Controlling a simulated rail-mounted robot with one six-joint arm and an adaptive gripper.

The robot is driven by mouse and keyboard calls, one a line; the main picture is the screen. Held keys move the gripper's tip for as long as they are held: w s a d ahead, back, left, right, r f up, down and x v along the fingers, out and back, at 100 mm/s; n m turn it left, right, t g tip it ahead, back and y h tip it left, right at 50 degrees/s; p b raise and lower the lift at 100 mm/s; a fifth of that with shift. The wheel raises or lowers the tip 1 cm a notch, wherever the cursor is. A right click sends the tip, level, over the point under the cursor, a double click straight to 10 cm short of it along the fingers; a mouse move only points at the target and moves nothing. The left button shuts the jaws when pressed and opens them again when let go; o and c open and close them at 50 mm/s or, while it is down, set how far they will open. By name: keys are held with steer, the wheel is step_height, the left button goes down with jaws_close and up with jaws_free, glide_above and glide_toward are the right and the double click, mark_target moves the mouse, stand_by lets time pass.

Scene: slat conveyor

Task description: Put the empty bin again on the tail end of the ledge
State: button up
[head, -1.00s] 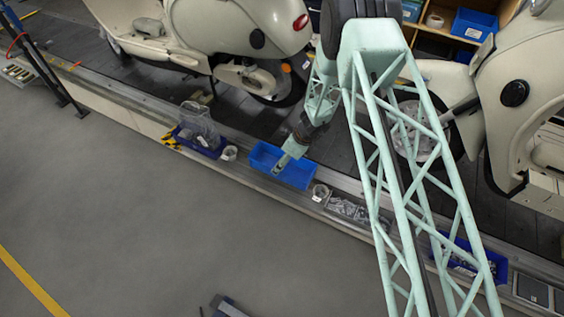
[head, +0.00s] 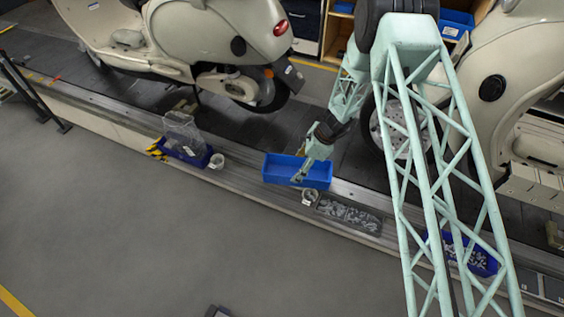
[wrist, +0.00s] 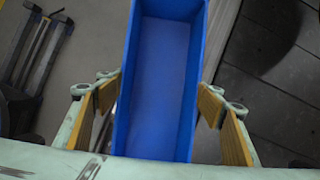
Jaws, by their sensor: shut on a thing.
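The empty blue bin (head: 283,172) is in my gripper, at the middle of the ledge (head: 240,181) in the head view. In the wrist view the bin (wrist: 158,70) runs lengthwise away from me, and its bare floor shows. My gripper (head: 299,178) is shut on the bin. In the wrist view its yellow-padded fingers (wrist: 160,104) sit along both sides of the bin. The bin hangs over or rests on the ledge; I cannot tell if its underside touches.
A small white cup (head: 309,198) and a grey parts tray (head: 348,214) lie close right. Another cup (head: 217,161) and a dark blue bin with clear parts (head: 199,160) are left. A filled blue bin (head: 483,265) stands far right. Scooters (head: 215,35) stand behind on the conveyor.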

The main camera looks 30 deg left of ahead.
steer(key=w+d+n, duration=0.1)
steer(key=d, duration=0.3)
steer(key=w+d+r+n, duration=0.1)
steer(key=d, duration=0.3)
steer(key=w+d+r+n+g, duration=0.1)
steer(key=d, duration=0.3)
steer(key=shift+w+d, duration=0.15)
steer(key=shift+d, duration=0.2)
steer(key=s+d+r+n+h, duration=0.1)
steer(key=d+r+n, duration=0.1)
steer(key=d, duration=1.3)
steer(key=s+d+r+n+g+h, duration=0.1)
steer(key=d+r+n, duration=0.2)
steer(key=d, duration=1.2)
steer(key=s+d+r+n+h, duration=0.1)
steer(key=d+n, duration=0.4)
steer(key=d, duration=1)
step_height(320, 180, up, 2)
steer(key=shift+r+g+h, duration=0.15)
steer(key=shift+g+h, duration=0.15)
steer(key=shift+h, duration=0.2)
steer(key=shift+d, duration=0.2)
